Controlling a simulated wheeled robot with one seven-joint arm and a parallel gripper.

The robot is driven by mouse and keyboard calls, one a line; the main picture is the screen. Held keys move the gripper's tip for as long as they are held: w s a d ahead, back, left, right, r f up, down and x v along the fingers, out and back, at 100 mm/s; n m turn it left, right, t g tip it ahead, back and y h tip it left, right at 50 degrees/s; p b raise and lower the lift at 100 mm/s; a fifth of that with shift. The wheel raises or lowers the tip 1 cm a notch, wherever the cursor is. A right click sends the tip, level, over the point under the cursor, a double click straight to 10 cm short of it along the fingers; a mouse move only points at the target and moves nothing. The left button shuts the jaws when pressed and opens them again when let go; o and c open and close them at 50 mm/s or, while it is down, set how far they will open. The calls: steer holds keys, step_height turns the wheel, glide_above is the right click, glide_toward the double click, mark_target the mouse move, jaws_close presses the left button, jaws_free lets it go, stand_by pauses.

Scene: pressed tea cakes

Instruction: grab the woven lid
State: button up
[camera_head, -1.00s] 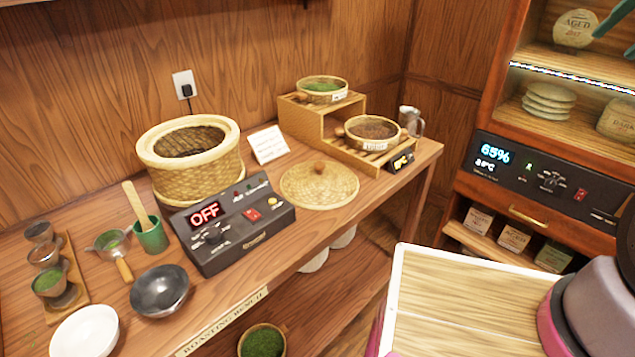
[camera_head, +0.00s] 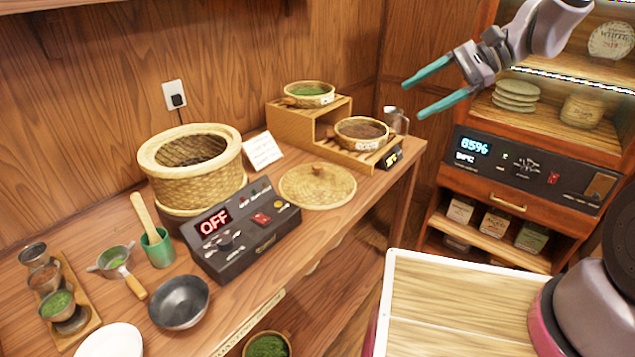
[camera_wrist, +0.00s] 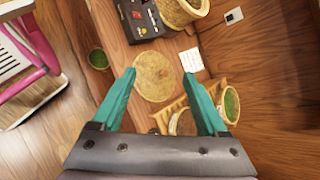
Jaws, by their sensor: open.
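The woven lid (camera_head: 318,187) is a flat round tan disc with a small brown knob. It lies on the roasting bench, right of the control box and in front of the stepped wooden stand. In the wrist view the lid (camera_wrist: 157,78) shows beyond and between my fingertips. My gripper (camera_head: 411,97) is open and empty, with two teal fingers pointing left. It is in the air at the upper right, apart from the lid. In the wrist view its fingers (camera_wrist: 160,72) are spread wide.
A woven roasting basket (camera_head: 150,185) stands behind the control box (camera_head: 235,240). The stepped stand (camera_head: 292,125) carries two bamboo sieves, and a glass jug (camera_head: 393,121) stands near its right end. A white card (camera_head: 262,150) leans behind the lid. Bowls and cups fill the bench's left side.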

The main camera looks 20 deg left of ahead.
steer(key=w+a+f+m+y, duration=0.2)
steer(key=a+f+m, duration=0.15)
steer(key=f, duration=0.25)
steer(key=w+a+f+m+y, duration=0.2)
steer(key=w+a+f, duration=0.1)
steer(key=a+f, duration=0.2)
steer(key=m+t+y, duration=0.1)
steer(key=m+t, duration=0.3)
steer(key=m, duration=0.3)
glide_toward(322, 166)
steer(key=shift+t, duration=0.3)
steer(key=x, duration=0.4)
steer(key=shift+s+f, duration=0.1)
steer(key=shift+s, duration=0.2)
steer(key=x, duration=0.6)
steer(key=shift+d+f, duration=0.1)
steer(key=shift+f, duration=0.15)
jaws_close()
